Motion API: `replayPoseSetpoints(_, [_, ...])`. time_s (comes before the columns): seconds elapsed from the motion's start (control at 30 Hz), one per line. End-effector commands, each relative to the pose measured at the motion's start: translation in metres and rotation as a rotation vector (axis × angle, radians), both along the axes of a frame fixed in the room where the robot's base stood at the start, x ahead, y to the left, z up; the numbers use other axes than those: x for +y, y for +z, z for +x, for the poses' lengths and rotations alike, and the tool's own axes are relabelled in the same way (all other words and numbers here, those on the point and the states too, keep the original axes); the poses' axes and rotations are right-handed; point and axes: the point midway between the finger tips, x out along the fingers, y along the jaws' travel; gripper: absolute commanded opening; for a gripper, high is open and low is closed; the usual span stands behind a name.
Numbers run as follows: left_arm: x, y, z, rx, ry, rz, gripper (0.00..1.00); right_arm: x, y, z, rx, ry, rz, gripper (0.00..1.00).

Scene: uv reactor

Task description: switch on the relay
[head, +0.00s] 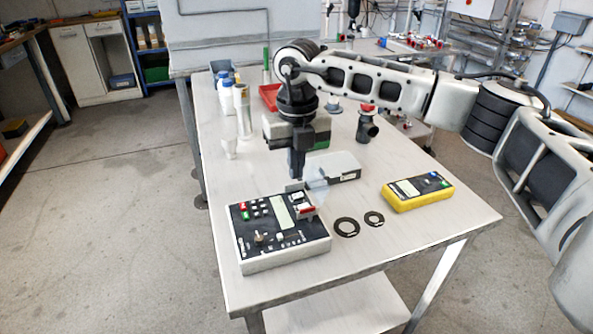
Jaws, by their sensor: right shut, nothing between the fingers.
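A white box with a black control panel (278,236), likely the relay unit, lies on the near left part of the white table. Its panel carries a pale display, red, green and white buttons, small knobs, and a red and white switch (305,210) at the right edge. My right gripper (297,180) points down just above the panel's far right edge, close to the switch. It is shut with nothing in it. I cannot tell whether it touches the box. My left gripper is out of view.
On the table (370,247), two black rings (347,227) and a yellow meter (417,191) lie right of the box. A grey-white box (335,168) sits behind the gripper. White bottles (227,97), a red tray (269,97) and a dark pipe fitting (366,125) stand farther back.

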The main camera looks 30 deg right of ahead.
Motion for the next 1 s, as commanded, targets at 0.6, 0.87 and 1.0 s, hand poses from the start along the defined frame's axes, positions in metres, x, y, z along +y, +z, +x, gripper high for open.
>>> replayPoseSetpoints(0.6, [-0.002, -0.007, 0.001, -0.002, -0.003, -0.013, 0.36, -0.002, 0.092, 0.001, -0.005, -0.002, -0.001, 0.0])
replayPoseSetpoints(0.87, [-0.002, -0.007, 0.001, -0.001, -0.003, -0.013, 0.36, -0.002, 0.092, 0.001, -0.006, -0.003, -0.001, 0.0])
replayPoseSetpoints(1.0, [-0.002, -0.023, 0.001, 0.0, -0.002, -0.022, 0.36, 0.002, 0.087, 0.001, -0.003, 0.001, -0.03, 0.0])
